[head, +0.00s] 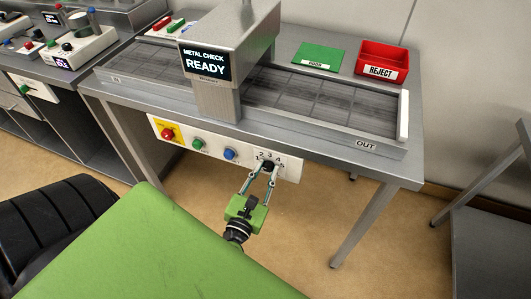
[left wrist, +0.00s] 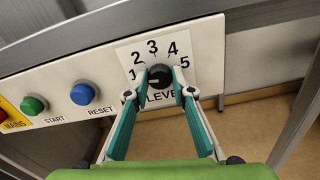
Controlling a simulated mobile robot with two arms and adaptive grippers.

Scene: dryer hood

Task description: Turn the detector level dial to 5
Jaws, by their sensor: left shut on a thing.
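The level dial is a round black knob (left wrist: 159,75) on a white plate (left wrist: 180,48) with the numbers 1 to 5 around it and the word LEVEL below. A pale pointer mark shows on the knob's left side, towards the 1. The dial (head: 267,164) also shows at the right end of the panel under the metal detector. My left gripper (head: 266,170) reaches it from the front. In the left wrist view its teal fingers (left wrist: 160,80) are shut on the knob from both sides, partly covering its edges. My right gripper is out of view.
A green START button (left wrist: 34,104), a blue RESET button (left wrist: 83,94) and a red MAINS button (head: 167,133) sit left of the dial. Above are the conveyor (head: 300,98), the READY screen (head: 205,63) and a red REJECT bin (head: 382,60). Open floor lies below.

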